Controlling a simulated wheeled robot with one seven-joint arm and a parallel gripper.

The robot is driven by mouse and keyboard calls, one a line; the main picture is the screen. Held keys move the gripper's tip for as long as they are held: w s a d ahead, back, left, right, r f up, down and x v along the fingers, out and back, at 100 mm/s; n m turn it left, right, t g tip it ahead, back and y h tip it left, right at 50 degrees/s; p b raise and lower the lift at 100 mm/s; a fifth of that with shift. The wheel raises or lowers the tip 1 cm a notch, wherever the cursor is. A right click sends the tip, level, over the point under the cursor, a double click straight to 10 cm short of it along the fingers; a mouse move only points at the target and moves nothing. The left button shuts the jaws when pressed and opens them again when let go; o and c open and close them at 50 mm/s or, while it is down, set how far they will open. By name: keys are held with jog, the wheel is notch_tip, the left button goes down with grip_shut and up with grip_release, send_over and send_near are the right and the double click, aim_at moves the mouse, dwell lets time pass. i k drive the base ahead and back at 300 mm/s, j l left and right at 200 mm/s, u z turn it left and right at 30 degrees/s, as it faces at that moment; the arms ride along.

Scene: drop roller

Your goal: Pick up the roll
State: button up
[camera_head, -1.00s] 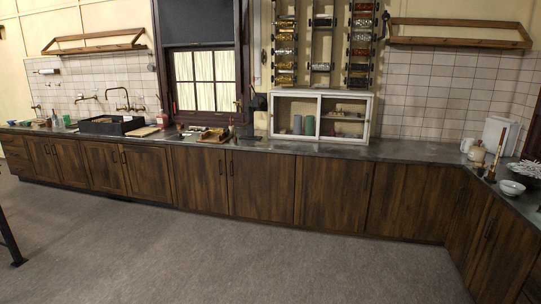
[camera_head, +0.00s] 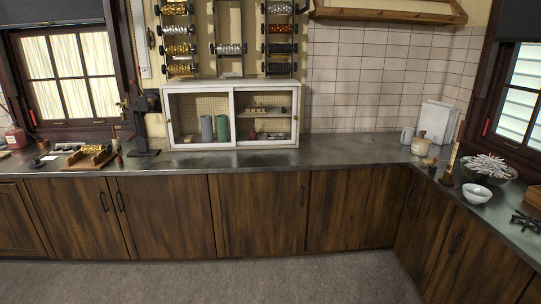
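Several patterned metal rolls hang in wall racks above the counter. A single silver roll (camera_head: 230,48) sits in the middle rack. A gold roll (camera_head: 92,150) lies on a small wooden stand on the counter at the left. I cannot tell which one is the task's roll. My gripper is not in view.
A white cabinet (camera_head: 232,116) with sliding glass stands on the dark counter (camera_head: 330,152). A dark press-like stand (camera_head: 140,128) is left of it. At right are a pot (camera_head: 421,145), a white bowl (camera_head: 476,193) and a candlestick (camera_head: 451,160). The floor (camera_head: 230,281) in front is clear.

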aim_at(272, 48)
jog(key=i, duration=1.2)
jog(key=i+l+u, duration=0.15)
jog(key=i, duration=1.05)
